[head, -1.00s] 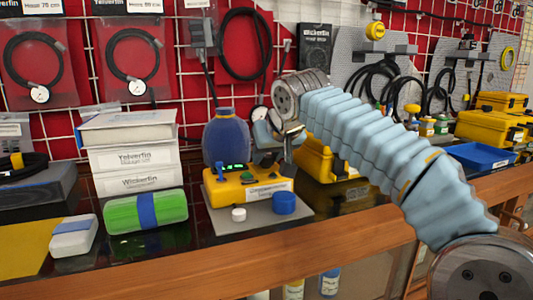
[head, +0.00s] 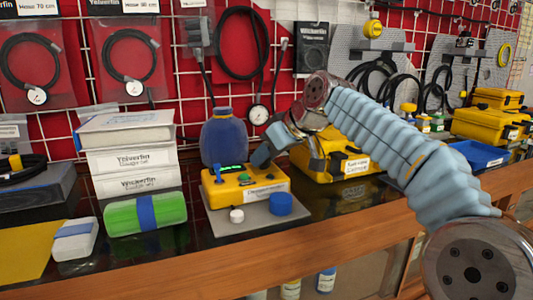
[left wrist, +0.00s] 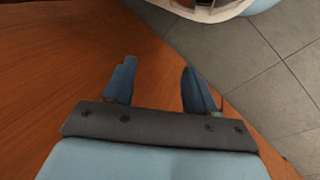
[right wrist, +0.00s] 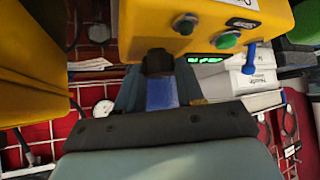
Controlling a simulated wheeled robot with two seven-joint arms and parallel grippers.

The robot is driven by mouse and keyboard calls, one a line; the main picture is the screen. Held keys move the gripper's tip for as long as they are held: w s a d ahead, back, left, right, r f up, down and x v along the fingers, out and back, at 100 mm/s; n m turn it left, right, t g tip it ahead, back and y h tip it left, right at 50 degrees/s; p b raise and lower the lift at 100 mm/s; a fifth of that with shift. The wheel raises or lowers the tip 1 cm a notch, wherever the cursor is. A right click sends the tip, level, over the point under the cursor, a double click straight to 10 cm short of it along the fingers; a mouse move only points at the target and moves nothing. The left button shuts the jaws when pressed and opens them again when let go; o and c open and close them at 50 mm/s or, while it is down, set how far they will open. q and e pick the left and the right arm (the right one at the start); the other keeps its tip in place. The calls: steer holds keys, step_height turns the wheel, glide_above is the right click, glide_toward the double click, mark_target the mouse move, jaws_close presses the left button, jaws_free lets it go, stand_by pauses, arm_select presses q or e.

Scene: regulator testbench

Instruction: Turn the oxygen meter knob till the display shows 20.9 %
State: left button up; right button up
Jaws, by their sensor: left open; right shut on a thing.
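The yellow oxygen meter (head: 245,190) stands on a grey plate on the counter in the head view, with a small lit green display (head: 234,170) whose digits are too small to read. In the right wrist view the meter (right wrist: 215,25) is at the top, and its display (right wrist: 205,58) shows green. My right gripper (head: 262,158) is at the right end of the meter's top. It is shut on the dark knob (right wrist: 158,62), which shows between its fingertips in the right wrist view. My left gripper (left wrist: 158,85) is open and empty over brown wood, outside the head view.
A blue jar (head: 223,140) stands behind the meter. A white cap (head: 237,216) and a blue cap (head: 280,204) lie in front of it. A green case (head: 146,214) and stacked white boxes (head: 133,160) are left. A yellow case (head: 335,160) stands right, behind my arm.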

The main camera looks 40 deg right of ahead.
steer(key=o, duration=1)
steer(key=shift+o, duration=0.2)
steer(key=p+v, duration=0.1)
steer(key=v, duration=1.2)
steer(key=shift+s+r+p, duration=0.2)
steer(key=shift+s+p, duration=0.1)
steer(key=shift+s, duration=0.05)
